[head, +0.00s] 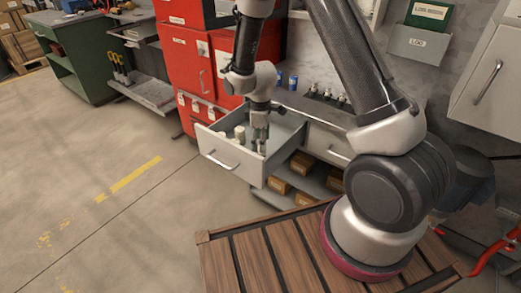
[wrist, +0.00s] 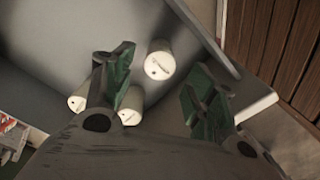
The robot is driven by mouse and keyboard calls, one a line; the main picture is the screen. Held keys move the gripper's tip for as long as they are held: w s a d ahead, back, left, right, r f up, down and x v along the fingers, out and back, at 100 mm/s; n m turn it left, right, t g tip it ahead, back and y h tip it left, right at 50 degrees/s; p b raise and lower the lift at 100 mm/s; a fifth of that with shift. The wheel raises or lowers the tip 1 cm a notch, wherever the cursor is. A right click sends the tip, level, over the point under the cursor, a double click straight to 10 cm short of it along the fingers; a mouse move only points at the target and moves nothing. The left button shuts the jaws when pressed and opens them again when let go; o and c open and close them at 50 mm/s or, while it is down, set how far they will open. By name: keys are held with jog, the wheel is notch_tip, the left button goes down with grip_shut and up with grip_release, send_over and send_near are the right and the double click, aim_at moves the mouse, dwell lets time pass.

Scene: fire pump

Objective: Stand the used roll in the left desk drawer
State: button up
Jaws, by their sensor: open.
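The grey desk drawer (head: 232,165) is pulled out, and several white rolls are inside. In the head view, one roll (head: 240,132) shows to the left of my gripper (head: 259,146), which reaches down into the drawer. In the wrist view, one white roll (wrist: 159,62) shows in the gap between the green-padded fingers of my gripper (wrist: 160,88), apart from both. Two other rolls, one at the left finger (wrist: 132,104) and one farther left (wrist: 77,101), are partly hidden by it. The fingers are open and empty. I cannot tell which roll is the used one.
A red cabinet (head: 184,68) stands left of the drawer. Cardboard boxes (head: 304,162) sit on a shelf under the desk. Blue cans (head: 293,82) and small dark-based items (head: 328,95) stand on the desktop. The floor at left (head: 95,200) is clear.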

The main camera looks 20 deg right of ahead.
jog(key=s+d+r+m+t, duration=0.1)
jog(key=s+d+r+m, duration=0.1)
jog(key=r, duration=0.7)
jog(key=s+d+r+m, duration=0.1)
jog(key=d+r, duration=0.2)
jog(key=r, duration=0.6)
jog(key=s+d+r+m+t, duration=0.1)
jog(key=s+d+r+m, duration=0.3)
jog(key=s+r, duration=0.4)
jog(key=s+d+r+m+t, duration=0.2)
jog(key=s+d+r+m, duration=0.3)
jog(key=s, duration=1)
notch_tip(320, 180, up, 3)
jog(key=shift+d+r+m, duration=0.1)
jog(key=shift+d+m, duration=0.2)
jog(key=shift+d, duration=0.1)
